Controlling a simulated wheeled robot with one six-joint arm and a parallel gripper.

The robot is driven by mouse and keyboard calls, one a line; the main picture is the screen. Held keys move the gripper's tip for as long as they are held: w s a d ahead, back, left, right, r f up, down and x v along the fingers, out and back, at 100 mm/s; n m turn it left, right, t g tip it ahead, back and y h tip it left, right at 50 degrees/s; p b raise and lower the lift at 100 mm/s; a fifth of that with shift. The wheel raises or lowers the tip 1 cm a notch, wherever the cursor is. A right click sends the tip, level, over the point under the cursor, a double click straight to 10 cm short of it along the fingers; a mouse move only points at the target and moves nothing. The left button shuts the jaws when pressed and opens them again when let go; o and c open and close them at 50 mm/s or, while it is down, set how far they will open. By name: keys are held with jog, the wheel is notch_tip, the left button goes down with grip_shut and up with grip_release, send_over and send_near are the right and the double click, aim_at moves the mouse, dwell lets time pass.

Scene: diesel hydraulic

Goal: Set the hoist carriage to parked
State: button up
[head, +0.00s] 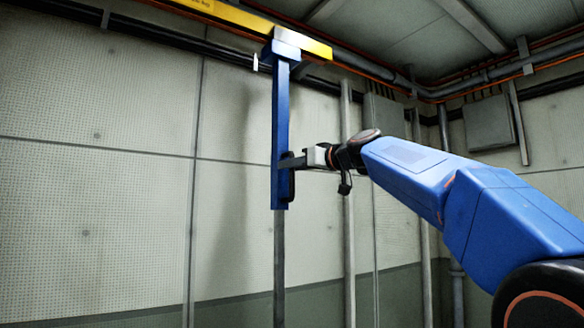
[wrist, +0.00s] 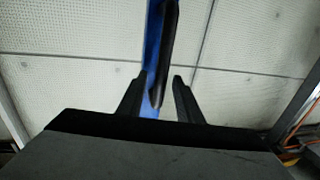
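The hoist carriage (head: 281,120) is a blue upright bar with a block at its top, hanging from a yellow overhead beam (head: 312,45) near the beam's right end. A black handle (head: 291,184) sits low on its right side. My gripper (head: 292,161) reaches in from the right at the handle's height. In the wrist view, my gripper (wrist: 160,80) is open. The black handle (wrist: 171,45) runs between the two fingers, with a visible gap to the right finger. The blue bar (wrist: 153,45) shows behind it. I cannot tell whether the left finger touches.
A small white marker (head: 255,62) hangs left of the carriage top. A grey pole (head: 279,265) shows below the bar. Panelled wall (head: 90,190) stands behind. Vertical pipes (head: 348,230) and grey wall boxes (head: 489,123) are to the right. The space left of the carriage looks clear.

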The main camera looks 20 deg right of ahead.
jog(key=shift+w+a, duration=0.1)
jog(key=shift+w, duration=0.2)
grip_shut()
jog(key=w+d, duration=0.3)
jog(key=d, duration=0.6)
